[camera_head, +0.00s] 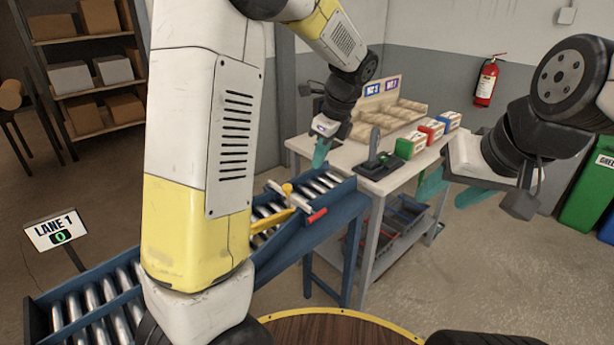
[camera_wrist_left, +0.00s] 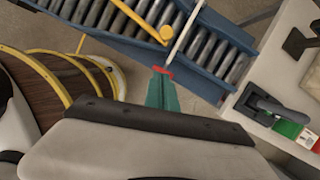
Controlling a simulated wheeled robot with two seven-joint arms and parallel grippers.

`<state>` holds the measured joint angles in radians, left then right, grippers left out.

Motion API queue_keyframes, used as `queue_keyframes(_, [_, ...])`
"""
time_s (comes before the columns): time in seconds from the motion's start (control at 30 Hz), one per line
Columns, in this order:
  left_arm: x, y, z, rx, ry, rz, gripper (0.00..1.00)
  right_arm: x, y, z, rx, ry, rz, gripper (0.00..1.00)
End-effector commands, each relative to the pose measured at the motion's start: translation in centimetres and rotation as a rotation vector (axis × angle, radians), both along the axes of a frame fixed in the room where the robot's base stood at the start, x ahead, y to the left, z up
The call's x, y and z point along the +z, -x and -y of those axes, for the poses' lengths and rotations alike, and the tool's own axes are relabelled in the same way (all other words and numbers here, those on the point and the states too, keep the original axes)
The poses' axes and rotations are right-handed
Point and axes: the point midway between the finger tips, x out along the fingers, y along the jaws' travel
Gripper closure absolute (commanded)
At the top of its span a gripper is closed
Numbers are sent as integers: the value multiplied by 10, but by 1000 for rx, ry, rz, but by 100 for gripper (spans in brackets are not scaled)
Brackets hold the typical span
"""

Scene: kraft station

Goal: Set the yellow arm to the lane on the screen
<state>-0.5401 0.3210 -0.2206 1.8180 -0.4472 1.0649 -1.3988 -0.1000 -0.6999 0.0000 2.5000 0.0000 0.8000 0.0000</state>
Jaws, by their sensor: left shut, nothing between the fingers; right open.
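The yellow arm (camera_head: 272,222) lies slantwise over the roller conveyor (camera_head: 330,208), partly hidden by my left arm. A round yellow knob (camera_head: 287,189) stands by it. In the left wrist view the yellow arm (camera_wrist_left: 138,18) crosses the rollers, with the knob (camera_wrist_left: 166,33) beside a white bar (camera_wrist_left: 186,28). My left gripper (camera_head: 320,155) is shut and empty, above the conveyor's far end. In the wrist view its teal fingertips (camera_wrist_left: 162,92) appear near the bar's red end (camera_wrist_left: 162,70); contact cannot be told. My right gripper (camera_head: 452,190) is open and empty. I cannot make out a lane screen.
A workbench (camera_head: 350,155) behind the conveyor holds a black device (camera_head: 378,165) and green, red and blue-topped boxes (camera_head: 432,132). A green bin (camera_head: 588,195) stands at right. Floor at front right is clear.

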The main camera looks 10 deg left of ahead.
Motion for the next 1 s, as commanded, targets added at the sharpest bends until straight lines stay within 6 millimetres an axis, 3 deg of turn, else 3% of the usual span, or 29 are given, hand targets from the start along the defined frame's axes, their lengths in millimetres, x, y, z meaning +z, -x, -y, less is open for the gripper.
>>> queue_keyframes(0.17, [-1, 0, -1, 2, 1, 0, 100, 0, 0, 0, 0, 0, 0, 48])
queue_keyframes(0.33, [-15, -2, -5, 4, -1, -2, 100, 0, 0, 0, 0, 0, 0, 48])
queue_keyframes(0.77, [-99, -13, -29, 5, -1, -3, 100, 0, 0, 0, 0, 0, 0, 48])
queue_keyframes(1.0, [-102, -26, -58, 5, 1, 0, 100, 0, 0, 0, 0, 0, 0, 48])
